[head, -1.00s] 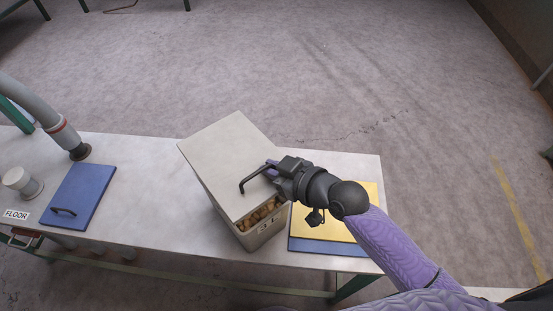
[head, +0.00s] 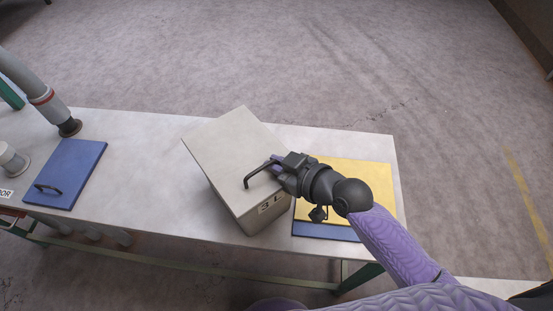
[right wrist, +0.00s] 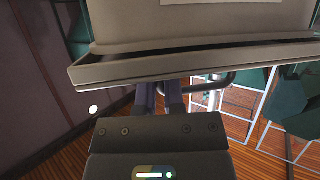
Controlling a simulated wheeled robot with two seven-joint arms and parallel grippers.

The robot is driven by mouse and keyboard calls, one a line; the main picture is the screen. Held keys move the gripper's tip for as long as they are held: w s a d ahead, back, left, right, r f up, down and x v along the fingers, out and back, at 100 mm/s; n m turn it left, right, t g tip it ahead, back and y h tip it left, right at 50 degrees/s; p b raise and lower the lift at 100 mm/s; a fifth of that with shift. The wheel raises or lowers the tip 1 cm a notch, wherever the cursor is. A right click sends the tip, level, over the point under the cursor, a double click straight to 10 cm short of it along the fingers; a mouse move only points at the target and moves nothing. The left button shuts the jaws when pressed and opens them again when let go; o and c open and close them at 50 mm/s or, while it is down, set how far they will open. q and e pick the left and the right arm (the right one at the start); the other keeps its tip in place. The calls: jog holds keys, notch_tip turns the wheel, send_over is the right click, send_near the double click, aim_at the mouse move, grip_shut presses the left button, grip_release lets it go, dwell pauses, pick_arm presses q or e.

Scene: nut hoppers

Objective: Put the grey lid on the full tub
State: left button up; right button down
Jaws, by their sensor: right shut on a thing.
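The grey lid (head: 228,150) is over the tub (head: 262,219), a beige box with a "3 L" label on its front wall. The lid covers the tub's opening, so its contents are hidden. My right gripper (head: 279,166) is shut on the lid's dark bar handle (head: 259,174). In the right wrist view, the lid's edge (right wrist: 190,66) lies along the tub's rim, with a dark gap between lid and tub wall (right wrist: 190,22). I cannot tell whether the lid touches the rim all round. My left gripper is not in view.
A yellow panel (head: 355,180) lies on a blue one (head: 325,232) right of the tub, beneath my right arm. A blue lid with a handle (head: 72,172) lies at left, near a grey pipe (head: 45,98) and a white cylinder (head: 12,160). The table (head: 145,175) is clear between.

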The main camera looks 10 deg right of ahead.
jog(key=shift+f, duration=0.2)
jog(key=c, duration=0.7)
grip_release()
jog(key=shift+o, duration=0.2)
jog(key=shift+s+d+r, duration=0.1)
jog(key=shift+s+d, duration=0.1)
jog(key=shift+s, duration=0.05)
jog(key=p+v, duration=0.1)
jog(key=v, duration=0.8)
jog(key=shift+p, duration=0.35)
jog(key=shift+s, duration=0.15)
